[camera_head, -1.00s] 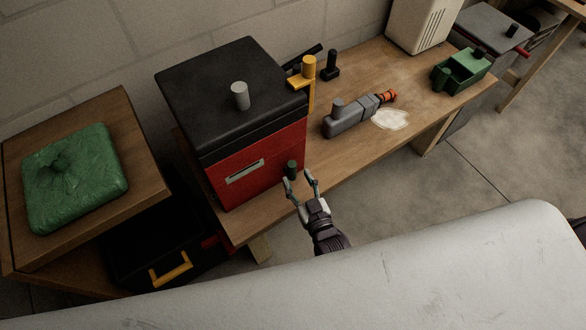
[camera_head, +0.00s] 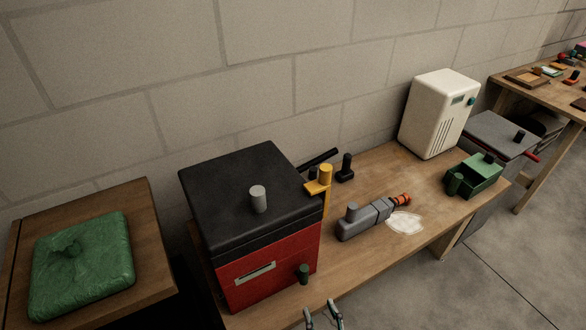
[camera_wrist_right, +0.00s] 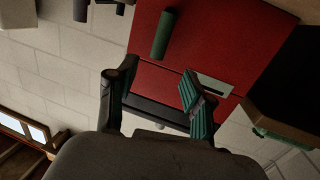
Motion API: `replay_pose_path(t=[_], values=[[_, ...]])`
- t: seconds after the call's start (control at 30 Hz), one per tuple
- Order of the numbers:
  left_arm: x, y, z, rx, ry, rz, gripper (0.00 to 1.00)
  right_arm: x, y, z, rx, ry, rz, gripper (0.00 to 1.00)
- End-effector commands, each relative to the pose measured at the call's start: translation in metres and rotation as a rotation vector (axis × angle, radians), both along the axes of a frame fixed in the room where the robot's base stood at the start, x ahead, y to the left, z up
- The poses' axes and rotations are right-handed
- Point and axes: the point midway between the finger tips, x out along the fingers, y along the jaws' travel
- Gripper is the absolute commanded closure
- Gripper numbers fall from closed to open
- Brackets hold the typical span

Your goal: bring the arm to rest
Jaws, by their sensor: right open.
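My right gripper (camera_head: 324,314) shows only its fingertips at the bottom edge of the head view, just in front of the red box and the bench. Its two fingers are spread apart with nothing between them. The right wrist view also shows both fingers (camera_wrist_right: 155,98) open and empty. The red box (camera_head: 268,272) with a black lid stands on the bench, and its dark green knob (camera_head: 303,273) sits on the front face near the fingertips, apart from them. In the wrist view the green knob (camera_wrist_right: 165,35) lies beyond the fingers. My left gripper is not in view.
The wooden bench (camera_head: 385,250) holds a grey tool (camera_head: 365,220), a white heater-like unit (camera_head: 436,115) and a green bin (camera_head: 478,178). A green bag-like object (camera_head: 85,265) lies on a wooden stand at left. The floor at right (camera_head: 500,270) is clear.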

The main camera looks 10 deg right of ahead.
Motion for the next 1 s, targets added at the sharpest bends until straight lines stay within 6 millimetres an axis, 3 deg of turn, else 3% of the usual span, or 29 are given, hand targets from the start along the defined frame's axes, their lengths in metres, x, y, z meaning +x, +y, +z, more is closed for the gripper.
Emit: replay_pose_path(t=[0.17, 0.27, 0.37, 0.5, 0.6, 0.7, 0.83, 1.0], values=[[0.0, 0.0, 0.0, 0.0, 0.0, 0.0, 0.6, -0.003, 0.0, -0.015, -0.005, 0.039, 0.006, 0.48], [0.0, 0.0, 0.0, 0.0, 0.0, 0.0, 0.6, -0.014, 0.0, -0.055, -0.022, 0.151, 0.025, 0.48], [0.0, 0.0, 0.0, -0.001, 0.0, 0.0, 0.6, -0.037, -0.004, -0.118, -0.053, 0.332, 0.049, 0.48], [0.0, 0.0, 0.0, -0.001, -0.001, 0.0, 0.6, -0.093, -0.022, -0.209, -0.105, 0.633, 0.07, 0.48], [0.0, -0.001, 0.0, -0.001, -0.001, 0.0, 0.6, -0.144, -0.042, -0.263, -0.147, 0.848, 0.072, 0.48], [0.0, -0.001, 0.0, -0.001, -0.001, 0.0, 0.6, -0.197, -0.065, -0.302, -0.187, 1.046, 0.066, 0.48], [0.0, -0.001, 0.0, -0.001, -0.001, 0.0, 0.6, -0.255, -0.092, -0.331, -0.229, 1.247, 0.048, 0.48], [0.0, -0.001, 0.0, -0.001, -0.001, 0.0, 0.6, -0.294, -0.111, -0.343, -0.256, 1.377, 0.03, 0.48]])
